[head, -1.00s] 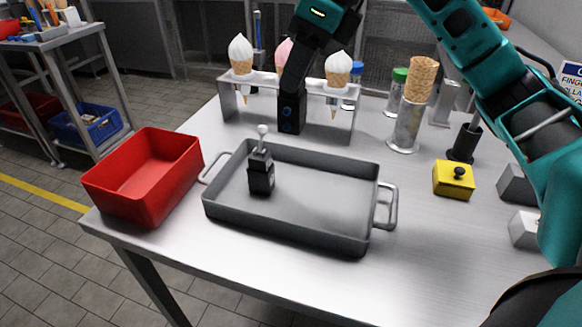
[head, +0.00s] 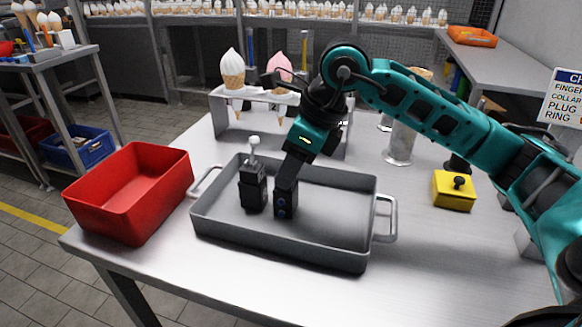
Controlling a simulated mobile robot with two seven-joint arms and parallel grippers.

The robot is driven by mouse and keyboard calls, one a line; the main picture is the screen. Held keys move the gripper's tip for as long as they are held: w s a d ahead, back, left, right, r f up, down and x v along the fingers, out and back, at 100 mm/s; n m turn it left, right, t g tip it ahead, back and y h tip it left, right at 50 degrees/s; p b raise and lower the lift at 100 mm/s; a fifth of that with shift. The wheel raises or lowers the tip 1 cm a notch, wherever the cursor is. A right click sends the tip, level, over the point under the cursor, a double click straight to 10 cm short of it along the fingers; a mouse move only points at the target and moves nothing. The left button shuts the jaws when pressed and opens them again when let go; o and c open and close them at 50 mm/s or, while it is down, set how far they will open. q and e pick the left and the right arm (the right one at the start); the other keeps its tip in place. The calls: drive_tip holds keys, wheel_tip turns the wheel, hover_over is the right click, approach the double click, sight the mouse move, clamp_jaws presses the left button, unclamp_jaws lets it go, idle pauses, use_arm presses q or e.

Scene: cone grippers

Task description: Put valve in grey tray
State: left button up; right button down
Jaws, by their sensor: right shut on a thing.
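My right gripper (head: 288,178) is shut on the valve, a small dark block (head: 285,203) with blue round ports on its face. The gripper points down and holds the valve upright inside the outline of the grey tray (head: 335,215). The valve's lower end is at or just above the tray floor; I cannot tell if it touches. Just left of it, a black block with a lever and white ball knob (head: 254,190) stands upright in the tray's left part. The gripper's fingers partly hide the tray's back wall. My left gripper is not in view.
A red bin (head: 130,190) stands left of the tray. Behind the tray is a metal rack (head: 235,125) with ice cream cones, partly hidden by my arm. A metal cylinder (head: 399,145) and a yellow box with a black knob (head: 454,190) stand right. The tray's right half is empty.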

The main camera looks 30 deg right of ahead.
drive_tip(key=shift+r, duration=0.1)
drive_tip(key=shift+f, duration=0.2)
drive_tip(key=c, duration=0.7)
unclamp_jaws()
drive_tip(key=shift+r, duration=0.15)
drive_tip(key=shift+r, duration=0.25)
drive_tip(key=p+v, duration=0.2)
drive_tip(key=v, duration=0.9)
drive_tip(key=shift+s+d+r, duration=0.15)
drive_tip(key=shift+d+r, duration=0.05)
drive_tip(key=shift+r, duration=0.05)
